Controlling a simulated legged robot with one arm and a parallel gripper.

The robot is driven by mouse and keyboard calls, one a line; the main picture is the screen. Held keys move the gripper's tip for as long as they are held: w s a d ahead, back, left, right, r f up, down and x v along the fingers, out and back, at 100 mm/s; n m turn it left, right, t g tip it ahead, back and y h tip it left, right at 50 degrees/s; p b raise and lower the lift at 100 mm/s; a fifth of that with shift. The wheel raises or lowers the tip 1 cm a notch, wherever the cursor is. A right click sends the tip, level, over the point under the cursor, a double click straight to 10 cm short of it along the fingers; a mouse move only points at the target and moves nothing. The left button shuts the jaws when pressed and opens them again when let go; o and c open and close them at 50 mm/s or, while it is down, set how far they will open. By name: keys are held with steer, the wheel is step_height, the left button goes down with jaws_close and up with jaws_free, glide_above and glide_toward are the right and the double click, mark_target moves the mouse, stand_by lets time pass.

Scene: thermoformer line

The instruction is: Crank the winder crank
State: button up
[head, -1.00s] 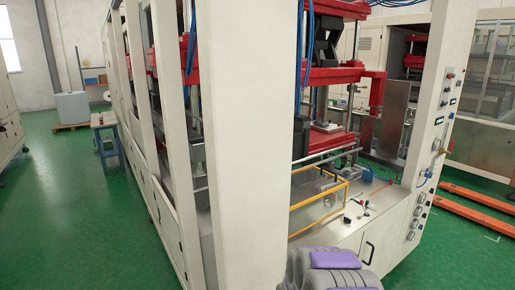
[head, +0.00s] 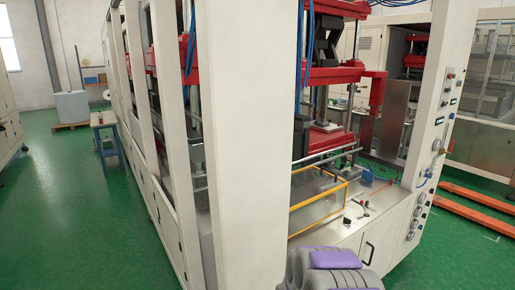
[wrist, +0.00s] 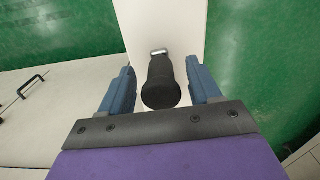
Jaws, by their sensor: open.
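In the wrist view a black rounded handle (wrist: 161,84), which looks like the grip of the winder crank, points toward the camera. A short metal piece shows at its far end, against a white panel. My gripper (wrist: 161,76) is open, with one blue finger on each side of the handle. The rest of the crank is hidden. In the head view I cannot make out the crank or my gripper; only my grey and purple arm shows at the bottom.
A tall cream machine post (head: 250,150) blocks much of the head view. Behind it are red press frames (head: 336,75) and a yellow rail (head: 320,205). A black pull handle (wrist: 33,84) sits on the cream surface at left. Green floor (head: 60,220) is clear at left.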

steer(key=shift+a+r+p, duration=0.25)
steer(key=shift+r+p, duration=0.1)
steer(key=shift+r, duration=0.45)
steer(key=shift+a+r+p, duration=0.25)
steer(key=shift+r+p, duration=0.1)
steer(key=shift+r, duration=0.45)
steer(key=shift+d+r+p, duration=0.2)
steer(key=shift+r+p, duration=0.05)
steer(key=shift+r, duration=0.35)
steer(key=shift+d+r+p, duration=0.2)
steer(key=shift+r, duration=0.4)
steer(key=shift+a, duration=0.1)
steer(key=shift+o, duration=0.7)
steer(key=shift+a+f, duration=0.1)
steer(key=o, duration=0.4)
